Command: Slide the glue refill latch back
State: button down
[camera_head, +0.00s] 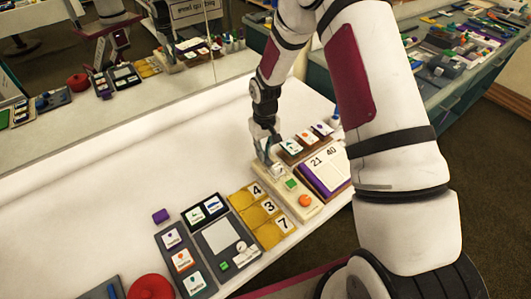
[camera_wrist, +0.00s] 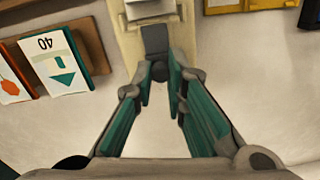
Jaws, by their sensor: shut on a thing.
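The cream glue unit (camera_head: 288,203) lies on the white table with a green button (camera_head: 291,184) and an orange round knob (camera_head: 305,200). My gripper (camera_head: 268,163) is down at its far end. In the wrist view the unit (camera_wrist: 129,42) runs toward my gripper (camera_wrist: 160,80), and a dark grey tab (camera_wrist: 155,40) lies along it. My fingers are shut on a small dark rounded piece (camera_wrist: 160,71) at the near end of this tab, apparently the latch. The fingers partly hide it, and in the head view my gripper covers it.
A card rack (camera_head: 306,139) and a purple-edged number board (camera_head: 324,168) stand close on the right. Yellow number tiles (camera_head: 262,215) and a grey panel (camera_head: 222,240) lie to the left. A red round pot (camera_head: 152,288) is at the front. The table's back left is clear.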

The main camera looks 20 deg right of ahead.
jog(key=shift+w+a, duration=0.15)
jog(key=shift+w, duration=0.15)
jog(key=c, duration=1.6)
grip_release()
jog(key=shift+o, duration=0.2)
jog(key=shift+r, duration=0.1)
notch_tip(320, 180, up, 12)
